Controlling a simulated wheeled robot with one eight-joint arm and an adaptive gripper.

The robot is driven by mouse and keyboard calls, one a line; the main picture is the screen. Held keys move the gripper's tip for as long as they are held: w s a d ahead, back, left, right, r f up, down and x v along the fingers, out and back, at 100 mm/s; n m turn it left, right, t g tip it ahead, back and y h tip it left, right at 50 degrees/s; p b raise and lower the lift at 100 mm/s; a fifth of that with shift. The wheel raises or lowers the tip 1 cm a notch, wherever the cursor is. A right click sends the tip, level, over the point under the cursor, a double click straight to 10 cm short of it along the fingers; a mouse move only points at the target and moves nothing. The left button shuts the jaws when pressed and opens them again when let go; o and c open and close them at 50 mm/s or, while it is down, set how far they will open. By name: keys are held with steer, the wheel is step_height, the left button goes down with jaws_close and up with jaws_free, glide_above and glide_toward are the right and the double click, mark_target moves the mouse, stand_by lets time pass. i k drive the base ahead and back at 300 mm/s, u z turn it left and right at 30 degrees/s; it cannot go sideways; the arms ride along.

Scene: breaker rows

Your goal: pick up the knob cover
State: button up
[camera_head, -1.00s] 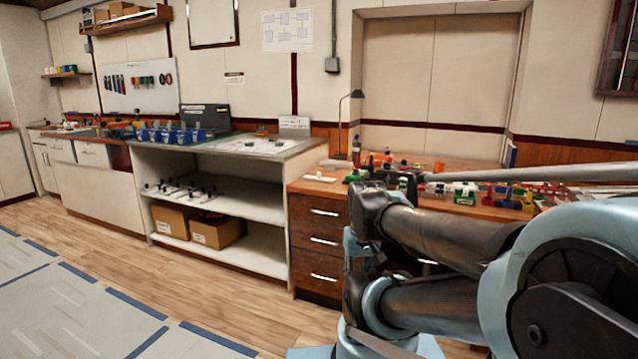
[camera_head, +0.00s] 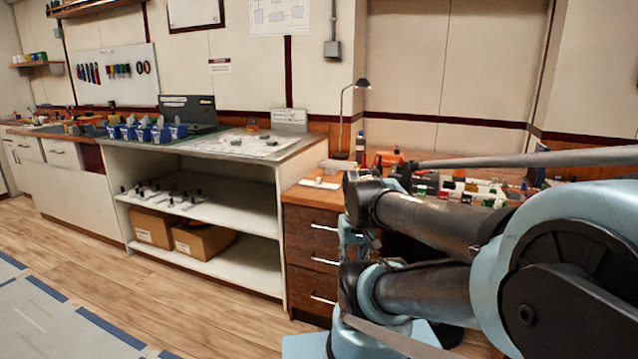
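I cannot pick out the knob cover for certain; the small parts are too far off to tell apart. Several small black-and-white pieces (camera_head: 172,198) stand on the middle shelf of the open white cabinet. A few small dark grey pieces (camera_head: 236,141) lie on the white sheet on its grey top. Many small coloured parts (camera_head: 460,185) lie on the wooden bench, partly behind my arm. My folded arm fills the right side of the view, and I cannot make out my gripper's fingers.
The open white cabinet (camera_head: 280,230) holds two cardboard boxes (camera_head: 203,241) below. Blue bins (camera_head: 150,133) and a dark case stand on the counter. A wooden bench with drawers (camera_head: 311,246) and a black desk lamp (camera_head: 342,122) stands at its right.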

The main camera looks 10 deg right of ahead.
mark_target(308, 183)
steer(key=i, duration=0.1)
steer(key=k, duration=1.3)
steer(key=z, duration=0.3)
steer(key=i, duration=1.75)
steer(key=u, duration=0.5)
